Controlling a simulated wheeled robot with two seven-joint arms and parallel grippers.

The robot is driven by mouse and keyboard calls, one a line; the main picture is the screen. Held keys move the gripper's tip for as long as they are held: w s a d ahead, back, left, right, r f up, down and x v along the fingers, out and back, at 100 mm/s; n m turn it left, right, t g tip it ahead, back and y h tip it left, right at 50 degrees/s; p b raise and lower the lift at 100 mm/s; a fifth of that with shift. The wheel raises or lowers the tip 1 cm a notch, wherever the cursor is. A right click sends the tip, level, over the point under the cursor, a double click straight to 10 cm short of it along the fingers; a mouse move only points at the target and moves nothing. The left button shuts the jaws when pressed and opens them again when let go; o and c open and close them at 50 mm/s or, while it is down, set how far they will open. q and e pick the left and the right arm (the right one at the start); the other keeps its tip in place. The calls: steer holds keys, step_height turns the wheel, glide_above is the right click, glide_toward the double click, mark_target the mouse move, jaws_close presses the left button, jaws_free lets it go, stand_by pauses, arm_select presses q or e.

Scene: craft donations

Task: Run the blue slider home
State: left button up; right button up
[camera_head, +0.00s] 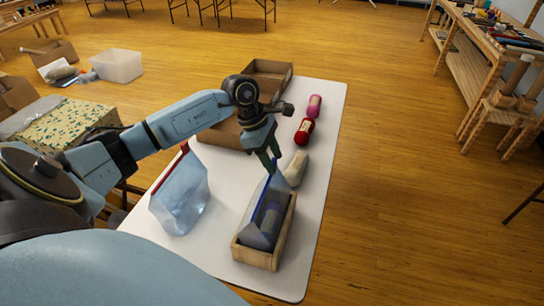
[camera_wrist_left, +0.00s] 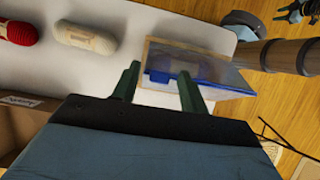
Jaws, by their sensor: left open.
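A clear bag (camera_head: 262,221) with a blue zip strip along its top stands in a small wooden box (camera_head: 256,257) at the near right of the table. In the left wrist view the blue slider (camera_wrist_left: 158,77) is a small blue block at the strip's end, close to the wooden box's edge. My left gripper (camera_head: 270,162) is open above the far end of the bag. In the left wrist view its two dark green fingers (camera_wrist_left: 158,72) stand apart, with the slider showing between them. Contact cannot be told. My right gripper is not in the head view.
A second clear bag with a red strip (camera_head: 180,195) stands to the left on the white table (camera_head: 213,262). Cream (camera_head: 296,168), red (camera_head: 304,131) and pink (camera_head: 314,106) yarn skeins lie along the right side. Cardboard trays (camera_head: 268,67) lie at the back.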

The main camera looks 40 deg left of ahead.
arm_select(q)
steer(key=v, duration=1.3)
steer(key=shift+r, duration=0.15)
steer(key=shift+s+a, duration=0.1)
steer(key=shift+a, duration=0.05)
